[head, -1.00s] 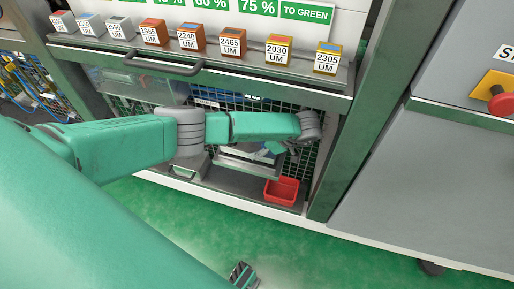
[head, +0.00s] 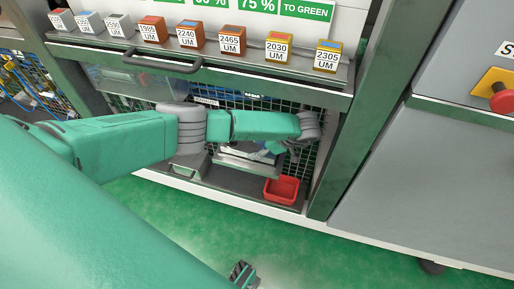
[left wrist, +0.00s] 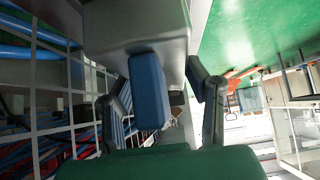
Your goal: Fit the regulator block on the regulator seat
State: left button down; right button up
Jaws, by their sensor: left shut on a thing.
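My left gripper (left wrist: 160,85) is shut on the regulator block, a grey body (left wrist: 135,28) with a blue part (left wrist: 149,92) that shows between the fingers in the left wrist view. In the head view my left gripper (head: 277,147) is low in the mesh-backed bay, below the wrist and mostly hidden by it. It is over a grey metal stand (head: 248,166). I cannot make out the regulator seat for certain, nor whether the block touches it.
A red bin (head: 281,190) stands at the bay's lower right, close to the gripper. A steel post (head: 345,165) bounds the bay on the right. A shelf with several labelled blocks (head: 232,42) and a handle (head: 150,65) is above the arm. Wire mesh (left wrist: 50,95) is close on the left.

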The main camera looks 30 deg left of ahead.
pick_arm(q)
jog(key=shift+f+b, duration=0.3)
jog(key=shift+f, duration=0.1)
pick_arm(e)
jog(key=shift+f, duration=0.35)
pick_arm(q)
jog(key=c, duration=0.8)
grip_release()
jog(key=shift+o, duration=0.2)
jog(key=shift+r, duration=0.1)
pick_arm(e)
jog(key=shift+s+r, duration=0.1)
